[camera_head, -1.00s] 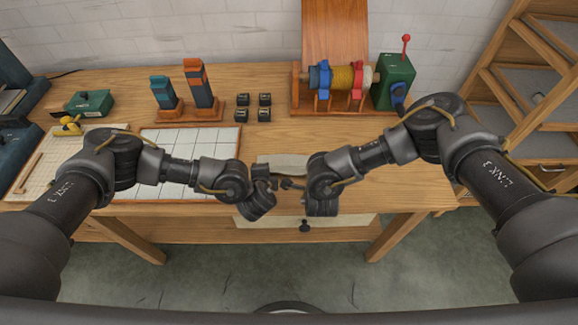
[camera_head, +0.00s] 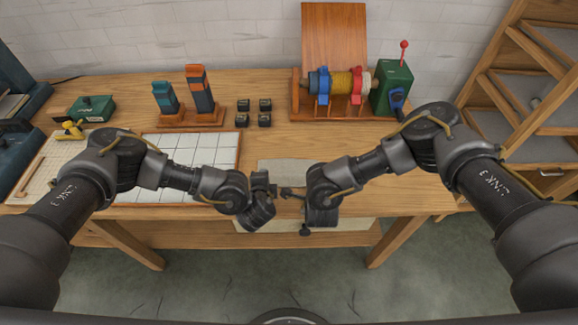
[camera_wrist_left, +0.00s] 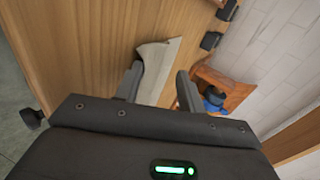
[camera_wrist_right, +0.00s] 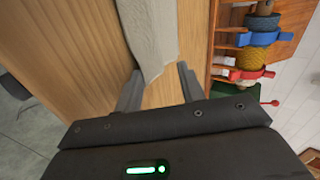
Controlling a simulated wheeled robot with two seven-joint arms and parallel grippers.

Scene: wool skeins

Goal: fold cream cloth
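The cream cloth (camera_head: 285,170) lies on the wooden table near its front edge, partly hidden by my wrists in the head view. In the left wrist view the cloth (camera_wrist_left: 160,65) is a pale narrow piece reaching between my fingers. In the right wrist view the cloth (camera_wrist_right: 150,40) runs down to the left finger. My left gripper (camera_wrist_left: 158,85) is open, with its fingers wide apart over the cloth. My right gripper (camera_wrist_right: 158,85) is also open. Both grippers face each other closely in the head view; whether either touches the cloth is unclear.
A white gridded board (camera_head: 200,150) lies at left. Dark small blocks (camera_head: 253,113), orange and teal holders (camera_head: 200,90) and a winder with coloured skeins (camera_head: 340,85) stand at the back.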

